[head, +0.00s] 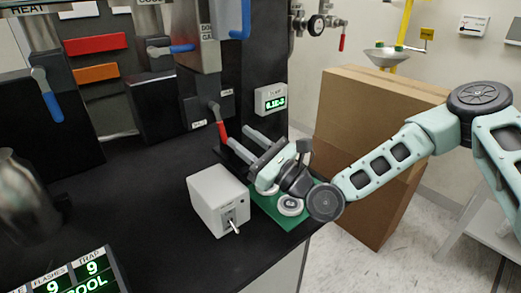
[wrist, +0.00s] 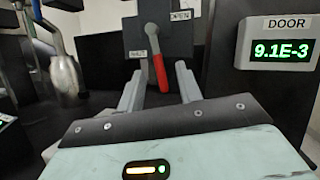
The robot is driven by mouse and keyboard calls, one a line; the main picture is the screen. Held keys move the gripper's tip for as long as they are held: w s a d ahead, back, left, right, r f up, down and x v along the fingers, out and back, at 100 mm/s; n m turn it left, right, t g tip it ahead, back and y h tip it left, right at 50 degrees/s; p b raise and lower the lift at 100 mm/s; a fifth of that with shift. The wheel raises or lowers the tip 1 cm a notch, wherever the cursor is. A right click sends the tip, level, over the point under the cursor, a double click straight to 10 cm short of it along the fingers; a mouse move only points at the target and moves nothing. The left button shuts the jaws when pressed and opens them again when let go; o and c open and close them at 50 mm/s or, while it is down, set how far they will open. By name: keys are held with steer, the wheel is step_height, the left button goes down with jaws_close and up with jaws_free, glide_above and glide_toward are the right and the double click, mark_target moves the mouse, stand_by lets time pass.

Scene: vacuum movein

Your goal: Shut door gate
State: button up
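The door gate's red-handled lever (head: 221,124) hangs from a dark plate (head: 200,105) below a grey housing labelled DOOR GA… (head: 207,32). In the wrist view the lever (wrist: 158,68) points down, tilted slightly right. One small label (wrist: 138,55) sits left of it and another (wrist: 181,16) at upper right; both are too small to read surely. My gripper (head: 237,137) is open, its fingers aimed at the lever. In the wrist view the lever appears between the fingertips (wrist: 159,68). I cannot tell whether they touch it.
A DOOR gauge (wrist: 278,45) reads 9.1E-3. A white switch box (head: 218,200) and a green board (head: 285,208) with round white parts sit close below my gripper. A blue-handled lever (head: 47,95) is at left. A large cardboard box (head: 375,130) stands behind my arm.

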steer(key=shift+s+d, duration=1.45)
steer(key=shift+d, duration=0.25)
steer(key=shift+d+r+n, duration=0.1)
steer(key=shift+r+n, duration=0.2)
steer(key=shift+n, duration=0.1)
steer(key=c, duration=0.7)
steer(key=d+r+n+g+p, duration=0.1)
steer(key=n+p, duration=0.1)
steer(key=n, duration=0.1)
steer(key=r+n+g+p, duration=0.1)
steer(key=n+g+p, duration=0.1)
steer(key=n, duration=0.2)
steer(key=d+n+g+y+p, duration=0.1)
steer(key=n+g+p, duration=0.1)
steer(key=n, duration=0.2)
steer(key=shift+w+d+r, duration=0.15)
steer(key=shift+d+r, duration=0.2)
steer(key=shift+r, duration=0.05)
jaws_close()
steer(key=n+g+h+p, duration=0.2)
steer(key=n+g+p, duration=0.15)
steer(key=n, duration=0.45)
glide_toward(219, 124)
steer(key=w+a+f+n+p, duration=0.1)
steer(key=w+a+f+p, duration=0.2)
steer(key=a+p, duration=0.1)
steer(key=shift+a+f+t, duration=0.3)
steer(key=shift+a+t, duration=0.05)
steer(key=shift+a, duration=0.25)
